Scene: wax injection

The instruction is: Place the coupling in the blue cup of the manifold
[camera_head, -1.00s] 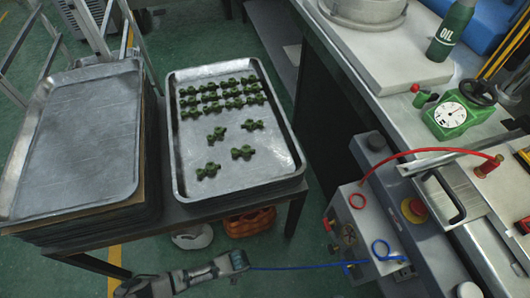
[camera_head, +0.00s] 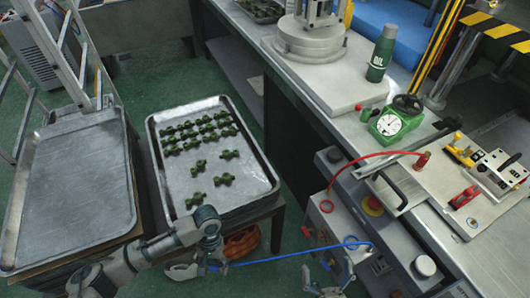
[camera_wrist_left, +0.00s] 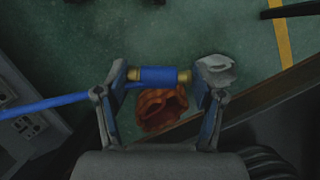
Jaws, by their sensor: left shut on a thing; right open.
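The coupling (camera_wrist_left: 158,76) is a blue cylinder with brass ends, and a blue hose runs from its left side in the left wrist view. My left gripper (camera_head: 200,268) is shut on it, with one finger at each end, beside the front of the tray table. The blue hose (camera_head: 275,259) stretches right from this gripper to the grey control box. My right gripper (camera_head: 335,279) is open and empty, low in front of that box. I cannot single out the manifold's blue cup with certainty; a block with red and yellow fittings (camera_head: 497,167) is on the right bench.
A tray of green parts (camera_head: 262,180) and an empty tray (camera_head: 75,190) stand at left. The grey control box (camera_head: 318,235) carries red and blue rings. A red hose (camera_head: 350,165) arches above it to the bench. An oil bottle (camera_head: 383,52) and green gauge (camera_head: 390,124) stand behind.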

